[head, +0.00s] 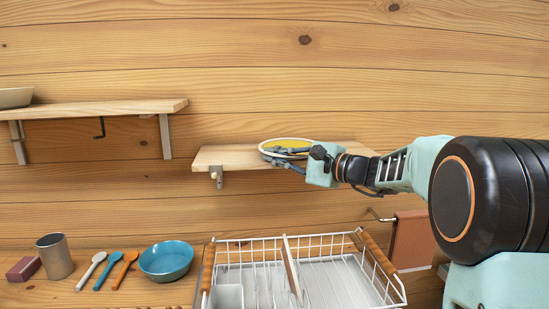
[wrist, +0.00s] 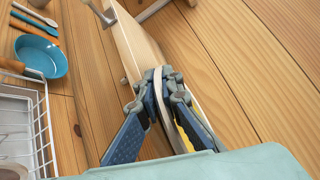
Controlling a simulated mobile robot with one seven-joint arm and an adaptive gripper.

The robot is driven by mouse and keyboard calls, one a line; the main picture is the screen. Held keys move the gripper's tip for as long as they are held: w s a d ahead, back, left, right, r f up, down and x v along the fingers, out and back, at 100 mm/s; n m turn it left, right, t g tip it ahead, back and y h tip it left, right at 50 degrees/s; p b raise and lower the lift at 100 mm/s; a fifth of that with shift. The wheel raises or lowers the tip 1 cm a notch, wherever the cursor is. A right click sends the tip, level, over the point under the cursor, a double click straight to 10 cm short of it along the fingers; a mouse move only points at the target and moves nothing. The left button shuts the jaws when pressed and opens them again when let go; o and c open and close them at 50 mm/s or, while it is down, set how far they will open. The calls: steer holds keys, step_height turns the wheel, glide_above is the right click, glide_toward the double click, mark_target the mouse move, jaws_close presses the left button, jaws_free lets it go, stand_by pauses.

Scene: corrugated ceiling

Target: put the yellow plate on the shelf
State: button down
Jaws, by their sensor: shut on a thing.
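The yellow plate (head: 289,143) has a yellow middle and a pale rim. In the head view it lies nearly flat at the right shelf (head: 228,157), over its board; I cannot tell whether it touches the wood. My gripper (head: 282,160) comes in from the right and is shut on the plate's near rim. In the wrist view my gripper (wrist: 166,78) has its fingers on either side of the plate's rim (wrist: 163,103), beside the shelf board (wrist: 134,38). Much of the plate is hidden there by the fingers and wrist.
A higher shelf (head: 100,108) on the left holds a bowl (head: 15,98). Below are a white dish rack (head: 300,275), a blue bowl (head: 166,260), several spoons, a metal cup (head: 54,256) and a reddish block (head: 24,268). The left part of the right shelf is bare.

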step_height(320, 180, down, 2)
steer(key=shift+f+b, duration=0.1)
steer(key=shift+b, duration=0.2)
steer(key=shift+d, duration=0.1)
steer(key=c, duration=2)
jaws_free()
steer(key=shift+s, duration=0.1)
steer(key=shift+c, duration=0.2)
steer(key=o, duration=0.4)
steer(key=shift+o, duration=0.3)
steer(key=shift+r, duration=0.35)
